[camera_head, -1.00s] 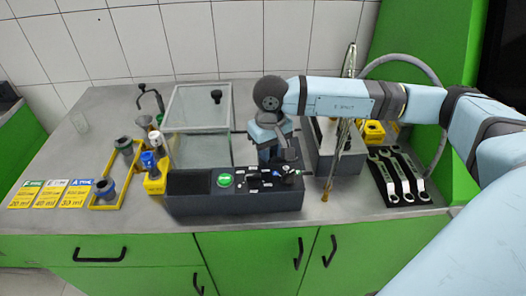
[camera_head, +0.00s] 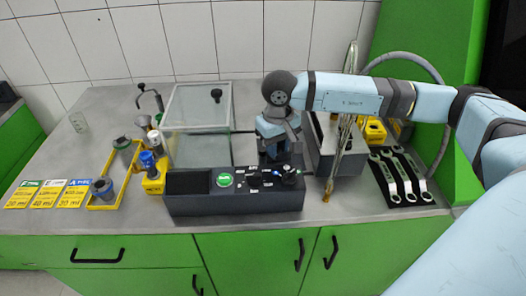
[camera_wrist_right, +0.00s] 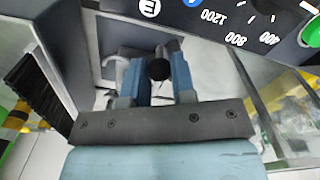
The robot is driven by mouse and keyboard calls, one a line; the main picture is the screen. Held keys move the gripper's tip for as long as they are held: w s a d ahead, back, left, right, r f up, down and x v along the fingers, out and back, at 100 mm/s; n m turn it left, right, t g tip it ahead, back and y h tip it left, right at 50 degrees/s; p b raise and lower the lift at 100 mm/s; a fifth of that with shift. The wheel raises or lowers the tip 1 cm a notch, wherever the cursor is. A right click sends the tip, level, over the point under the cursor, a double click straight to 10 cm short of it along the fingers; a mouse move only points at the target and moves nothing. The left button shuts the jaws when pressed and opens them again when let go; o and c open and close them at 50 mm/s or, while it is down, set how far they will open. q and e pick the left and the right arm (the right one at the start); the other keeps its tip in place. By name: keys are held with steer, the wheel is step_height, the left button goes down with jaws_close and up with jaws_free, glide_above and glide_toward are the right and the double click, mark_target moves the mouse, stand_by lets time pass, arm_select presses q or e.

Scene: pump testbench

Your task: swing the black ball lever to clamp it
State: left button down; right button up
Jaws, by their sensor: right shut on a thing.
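The black ball of the lever (camera_wrist_right: 159,70) shows in the right wrist view, between the two blue-grey fingers of my right gripper (camera_wrist_right: 158,78). The fingers are shut on it. The rest of the lever is mostly hidden by the fingers. In the head view my right gripper (camera_head: 282,158) points down just behind the dark control panel (camera_head: 235,202) of the testbench, near its right end. The ball is not visible there, hidden by the gripper. My left gripper is in neither view.
The panel has a green button (camera_head: 225,180) and black knobs close in front of my gripper. A glass-walled tank (camera_head: 196,150) stands to the left. A hanging metal hose (camera_head: 341,140) and a grey box are close on the right, with wrenches (camera_head: 400,178) beyond.

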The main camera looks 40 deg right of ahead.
steer(key=shift+d, duration=0.4)
steer(key=shift+w, duration=0.1)
steer(key=shift+w+d+b, duration=0.35)
steer(key=shift+d+b, duration=0.15)
steer(key=shift+d, duration=0.15)
steer(key=shift+w+d+b, duration=0.35)
steer(key=shift+w+d, duration=0.15)
steer(key=o, duration=1.3)
